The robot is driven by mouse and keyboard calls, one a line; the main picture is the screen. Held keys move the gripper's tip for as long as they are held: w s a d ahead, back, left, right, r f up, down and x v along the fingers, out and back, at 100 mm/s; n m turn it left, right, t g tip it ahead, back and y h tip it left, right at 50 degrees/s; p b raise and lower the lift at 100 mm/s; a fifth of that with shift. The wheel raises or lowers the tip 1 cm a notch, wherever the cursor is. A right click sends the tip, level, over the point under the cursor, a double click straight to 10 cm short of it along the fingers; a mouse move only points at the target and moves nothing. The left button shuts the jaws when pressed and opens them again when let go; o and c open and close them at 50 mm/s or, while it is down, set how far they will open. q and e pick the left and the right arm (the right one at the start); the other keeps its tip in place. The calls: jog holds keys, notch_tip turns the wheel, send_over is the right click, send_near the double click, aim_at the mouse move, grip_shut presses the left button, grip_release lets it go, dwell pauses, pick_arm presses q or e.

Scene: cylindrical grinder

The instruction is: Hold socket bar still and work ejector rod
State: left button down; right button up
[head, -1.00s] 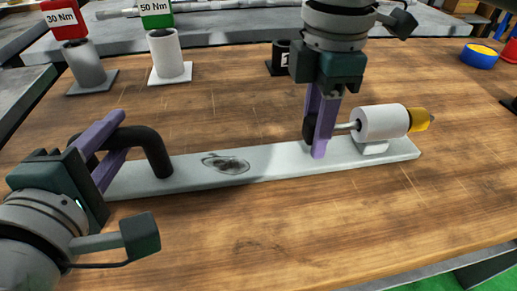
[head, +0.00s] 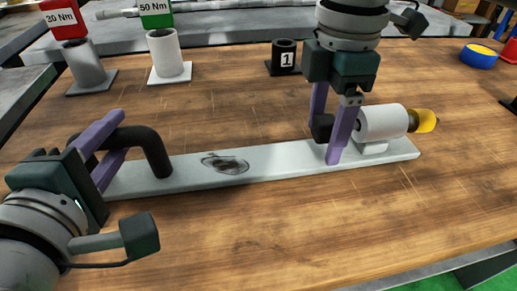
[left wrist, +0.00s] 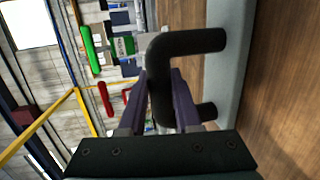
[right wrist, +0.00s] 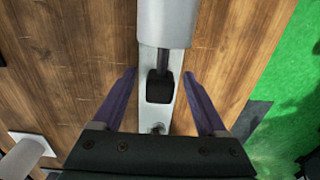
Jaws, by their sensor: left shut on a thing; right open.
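The pale metal socket bar (head: 270,160) lies flat on the wooden bench. My left gripper (head: 115,142) is shut on its black bent handle (head: 152,148); the left wrist view also shows the handle (left wrist: 190,42) between the fingers. At the bar's right end sits a light grey cylinder (head: 383,122) with a yellow end piece (head: 426,121). The ejector rod (right wrist: 161,58) comes out of it and ends in a black knob (head: 321,128). My right gripper (head: 328,140) is open, its fingers on either side of the knob, with gaps on both sides in the right wrist view.
A black holder marked 1 (head: 284,58) stands behind the bar. The bench in front of the bar is clear.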

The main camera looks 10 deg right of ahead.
jog(key=shift+r, duration=4)
pick_arm(q)
jog(key=c, duration=0.5)
grip_release()
jog(key=v, duration=1.2)
